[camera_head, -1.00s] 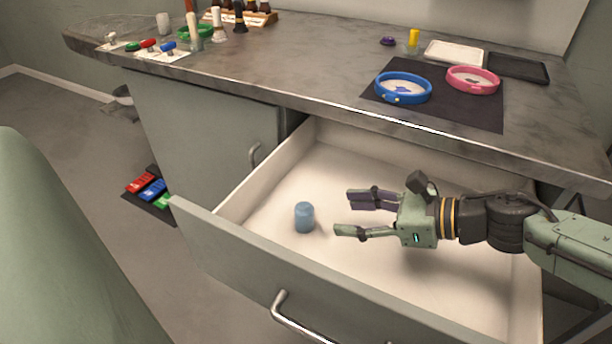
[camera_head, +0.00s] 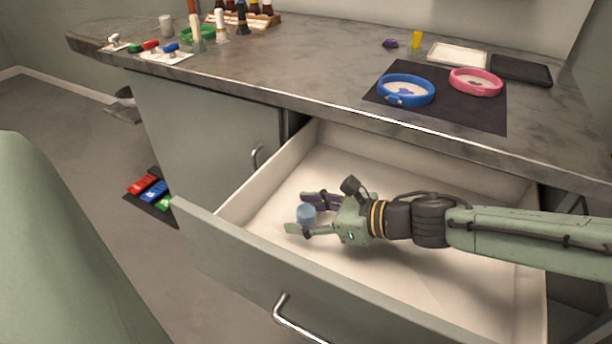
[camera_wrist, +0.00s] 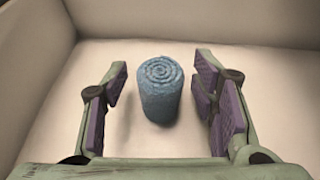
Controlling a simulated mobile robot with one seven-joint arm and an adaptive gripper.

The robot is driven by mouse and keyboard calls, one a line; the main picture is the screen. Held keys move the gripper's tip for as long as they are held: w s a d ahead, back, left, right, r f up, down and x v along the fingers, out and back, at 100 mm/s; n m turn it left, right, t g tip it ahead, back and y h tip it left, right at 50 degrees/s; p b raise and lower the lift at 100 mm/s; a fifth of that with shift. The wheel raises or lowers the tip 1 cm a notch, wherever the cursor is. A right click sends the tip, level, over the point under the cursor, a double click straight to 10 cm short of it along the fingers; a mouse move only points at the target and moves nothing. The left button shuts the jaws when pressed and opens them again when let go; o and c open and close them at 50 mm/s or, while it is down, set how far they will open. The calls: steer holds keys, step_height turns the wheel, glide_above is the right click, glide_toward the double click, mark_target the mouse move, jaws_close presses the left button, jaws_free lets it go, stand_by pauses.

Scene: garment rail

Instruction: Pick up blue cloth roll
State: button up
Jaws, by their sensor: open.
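The blue cloth roll (camera_head: 306,214) stands upright on the floor of the open drawer (camera_head: 262,178). In the wrist view the cloth roll (camera_wrist: 159,92) shows its spiral top and stands between the two fingers, with a gap on each side. My gripper (camera_head: 304,213) is open and low in the drawer, its fingers on either side of the roll. In the head view the near finger hides the lower part of the roll. In the wrist view my gripper (camera_wrist: 162,95) has purple finger pads and holds nothing.
The drawer front (camera_head: 330,285) with its handle and the side walls enclose the gripper. The countertop (camera_head: 300,62) overhangs the drawer's back and bears a blue ring tray (camera_head: 405,91) and a pink one (camera_head: 475,82). The drawer floor right of the arm is empty.

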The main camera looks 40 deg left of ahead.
steer(key=shift+c, duration=0.4)
steer(key=c, duration=0.9)
steer(key=shift+o, duration=0.2)
